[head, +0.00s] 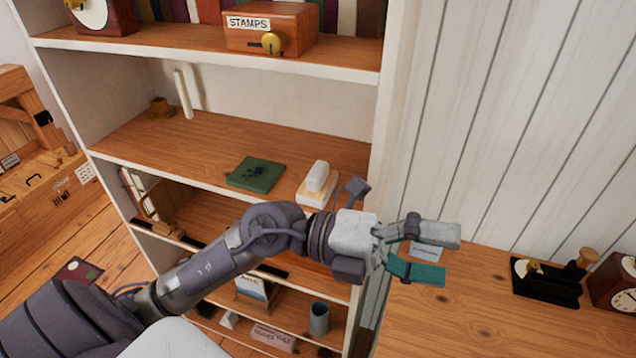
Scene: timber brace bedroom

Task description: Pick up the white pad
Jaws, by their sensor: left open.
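My left gripper (445,255) is open, with one grey finger and one teal finger, over the left end of the wooden desk. A small, flat, pale pad (427,252) shows between and behind its fingers, seemingly on the desk. The fingers hide part of it, and I cannot tell how high the gripper is above it. A white block (318,176) stands on a pale base on the bookcase's middle shelf, left of and behind the gripper. My right gripper is not in view.
The white bookcase side (384,130) rises behind my left arm. A dark green flat item (257,174) lies on the middle shelf. A wooden stamps box (270,28) sits above. On the desk (470,310), a black stand (545,283) and a red clock (614,284) are at right.

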